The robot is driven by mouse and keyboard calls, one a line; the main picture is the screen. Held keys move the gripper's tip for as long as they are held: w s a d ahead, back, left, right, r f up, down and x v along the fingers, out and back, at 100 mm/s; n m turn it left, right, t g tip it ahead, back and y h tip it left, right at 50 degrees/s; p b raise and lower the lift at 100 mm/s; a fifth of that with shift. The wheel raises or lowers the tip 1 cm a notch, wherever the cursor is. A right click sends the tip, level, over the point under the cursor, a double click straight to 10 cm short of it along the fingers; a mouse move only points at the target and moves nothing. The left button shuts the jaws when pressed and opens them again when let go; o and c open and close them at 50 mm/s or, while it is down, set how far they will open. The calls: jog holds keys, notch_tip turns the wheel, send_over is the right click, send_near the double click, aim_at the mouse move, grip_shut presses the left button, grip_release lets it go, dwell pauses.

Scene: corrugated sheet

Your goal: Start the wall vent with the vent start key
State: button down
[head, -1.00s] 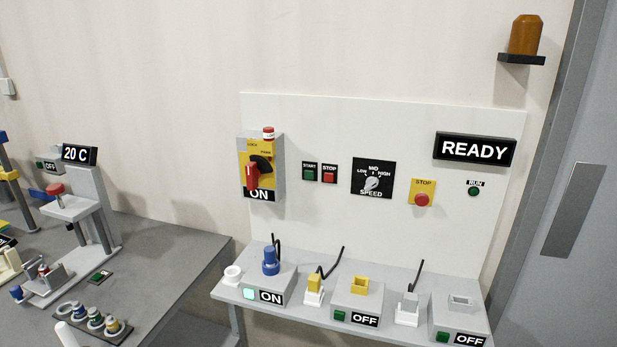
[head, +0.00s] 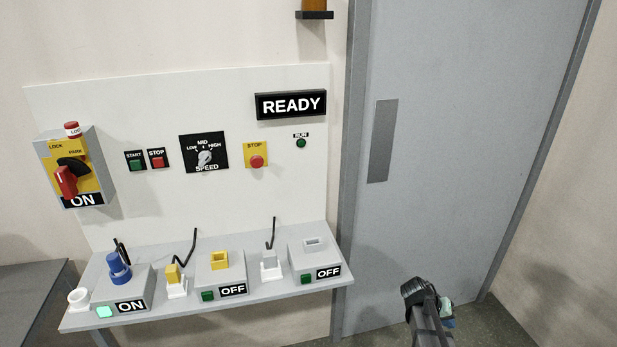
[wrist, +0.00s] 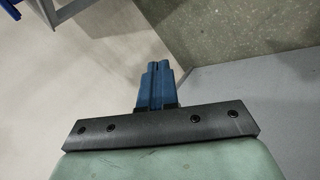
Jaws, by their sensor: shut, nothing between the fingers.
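A green START key (head: 135,161) sits on the white wall panel (head: 230,105), just left of a red STOP key (head: 157,159). No wall vent can be made out in these views. My gripper (head: 449,322) is low at the right in the head view, in front of the grey door and far from the panel. In the wrist view my gripper (wrist: 157,72) has its blue fingers together and empty, pointing over the floor.
A red lever switch (head: 67,182) reads ON, and a sign (head: 290,104) reads READY. A speed dial (head: 205,158) and a yellow-backed stop button (head: 256,161) share the panel. A shelf (head: 185,315) with socket boxes and plugs juts out below. The grey door (head: 450,150) stands right.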

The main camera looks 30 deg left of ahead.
jog(key=w+a+r+n+t, duration=0.1)
jog(key=w+a+r+t, duration=0.25)
jog(key=a+r, duration=0.75)
jog(key=w+a+r+n+t, duration=0.15)
jog(key=w+a+r, duration=0.35)
jog(key=a+r, duration=0.7)
jog(key=s+a+r+n+t+y, duration=0.1)
jog(key=s+a+r+n+y, duration=0.2)
jog(key=s+a, duration=0.7)
jog(key=s+a+r+n+y, duration=0.1)
jog(key=s+a+r+n, duration=0.3)
jog(key=a, duration=1.2)
jog(key=s+a+r+n+t+y, duration=0.15)
jog(key=s+a+r, duration=0.5)
jog(key=a, duration=0.65)
jog(key=s+a+r+n+y, duration=0.1)
jog(key=s+a+r+n, duration=0.1)
jog(key=s+a, duration=0.4)
jog(key=s+a+r+n+y, duration=0.1)
jog(key=s+a+r+n, duration=0.2)
jog(key=s, duration=1)
jog(key=s+a+r+n+y, duration=0.2)
jog(key=s+a+r, duration=0.1)
jog(key=s+a, duration=0.7)
jog(key=shift+r+n, duration=0.25)
jog(key=shift+n, duration=0.15)
jog(key=shift+a+g, duration=0.1)
jog(key=shift+g, duration=0.15)
